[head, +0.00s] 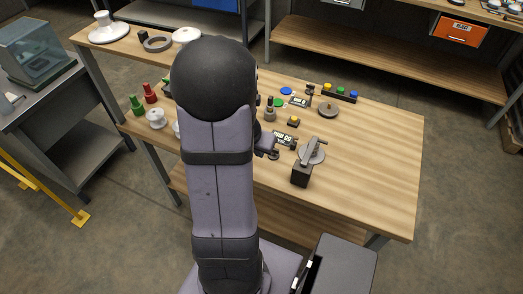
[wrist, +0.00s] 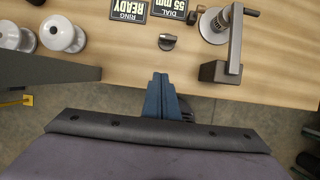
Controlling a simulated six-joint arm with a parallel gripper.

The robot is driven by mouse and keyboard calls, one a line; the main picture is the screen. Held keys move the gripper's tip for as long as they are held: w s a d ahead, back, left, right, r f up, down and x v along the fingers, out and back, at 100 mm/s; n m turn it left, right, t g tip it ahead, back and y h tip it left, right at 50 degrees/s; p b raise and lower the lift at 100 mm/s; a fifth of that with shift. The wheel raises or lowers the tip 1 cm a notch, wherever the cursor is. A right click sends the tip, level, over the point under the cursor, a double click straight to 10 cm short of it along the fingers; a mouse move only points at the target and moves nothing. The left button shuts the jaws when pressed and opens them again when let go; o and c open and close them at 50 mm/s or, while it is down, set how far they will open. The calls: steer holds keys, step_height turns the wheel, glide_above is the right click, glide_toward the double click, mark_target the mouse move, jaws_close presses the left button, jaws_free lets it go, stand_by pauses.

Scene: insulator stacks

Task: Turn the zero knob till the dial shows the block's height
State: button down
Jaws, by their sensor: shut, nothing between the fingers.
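The zero knob (wrist: 167,42) is a small dark round knob with a pointer, standing on the wooden table in the wrist view. Just beyond it the dial display (wrist: 170,8) reads 55 mm, upside down in this view. My gripper (wrist: 160,77) is shut and empty, its blue fingers at the table's front edge, apart from the knob and below it in the picture. A gauge stand with a dark arm and box-shaped end (wrist: 220,71) is right of the knob; it also shows in the head view (head: 301,175). I cannot pick out the measured block for sure.
A second display (wrist: 128,10) reads RING READY. White insulators (wrist: 62,34) stand at the left. In the head view, red and green insulators (head: 150,93) stand left, a button row (head: 340,92) lies behind, and the table's right side is clear. My arm hides the table's middle.

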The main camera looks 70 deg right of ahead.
steer(key=b+x, duration=0.4)
steer(key=x, duration=0.5)
steer(key=shift+f+b, duration=0.2)
steer(key=shift+b, duration=0.15)
steer(key=d+p, duration=0.2)
steer(key=shift+d+r, duration=0.3)
steer(key=shift+d+f+p, duration=0.1)
steer(key=shift+d+p, duration=0.35)
steer(key=shift+d, duration=0.25)
steer(key=shift+w+d+m+g+b, duration=0.15)
steer(key=shift+m+g+b, duration=0.1)
steer(key=shift+m, duration=0.25)
steer(key=shift+w+a+m+g+b, duration=0.1)
steer(key=shift+w+m+g+b, duration=0.1)
steer(key=shift+m, duration=0.3)
